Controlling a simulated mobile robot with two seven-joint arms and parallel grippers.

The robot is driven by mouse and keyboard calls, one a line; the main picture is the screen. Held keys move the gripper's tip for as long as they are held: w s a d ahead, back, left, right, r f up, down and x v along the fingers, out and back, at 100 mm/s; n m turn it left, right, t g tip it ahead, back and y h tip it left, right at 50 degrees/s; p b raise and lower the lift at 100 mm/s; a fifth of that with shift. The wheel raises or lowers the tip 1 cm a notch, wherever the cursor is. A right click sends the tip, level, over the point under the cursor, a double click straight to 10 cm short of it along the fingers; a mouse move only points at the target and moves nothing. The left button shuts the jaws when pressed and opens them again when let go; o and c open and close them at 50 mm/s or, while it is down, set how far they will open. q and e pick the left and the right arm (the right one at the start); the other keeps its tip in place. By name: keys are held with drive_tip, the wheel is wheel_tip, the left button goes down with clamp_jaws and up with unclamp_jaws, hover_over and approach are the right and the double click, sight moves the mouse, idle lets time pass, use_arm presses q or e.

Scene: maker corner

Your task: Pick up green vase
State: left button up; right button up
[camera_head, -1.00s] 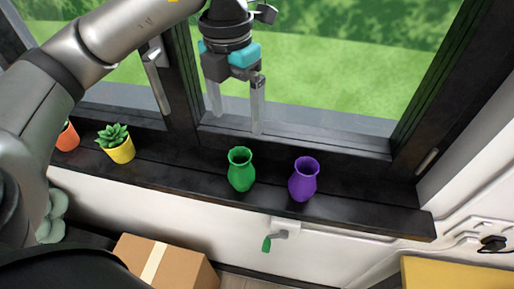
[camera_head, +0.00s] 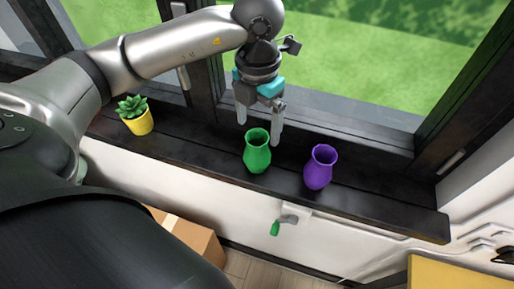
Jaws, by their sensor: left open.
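The green vase (camera_head: 257,153) stands upright on the dark windowsill (camera_head: 375,207), near the middle of the view. My left gripper (camera_head: 259,131) comes down from above, open, with its fingertips at about the height of the vase's mouth. One finger shows to the left of the vase's rim and the other to its right. The fingers look to be behind or beside the neck; I cannot tell whether they touch it. A purple vase (camera_head: 320,168) stands upright just to the right on the same sill. My right gripper is not in view.
A yellow pot with a succulent (camera_head: 136,115) stands on the sill at left. The window frame (camera_head: 207,65) rises behind the vases. Below are a cardboard box (camera_head: 190,236), a green-tipped handle (camera_head: 276,228) and a yellow surface (camera_head: 455,272) at lower right.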

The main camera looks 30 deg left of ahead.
sight(257, 138)
use_arm(q)
drive_tip(key=f, duration=0.2)
drive_tip(key=f+p, duration=0.1)
drive_tip(key=f, duration=0.1)
drive_tip(key=shift+s, duration=0.25)
drive_tip(key=shift+f, duration=0.65)
clamp_jaws()
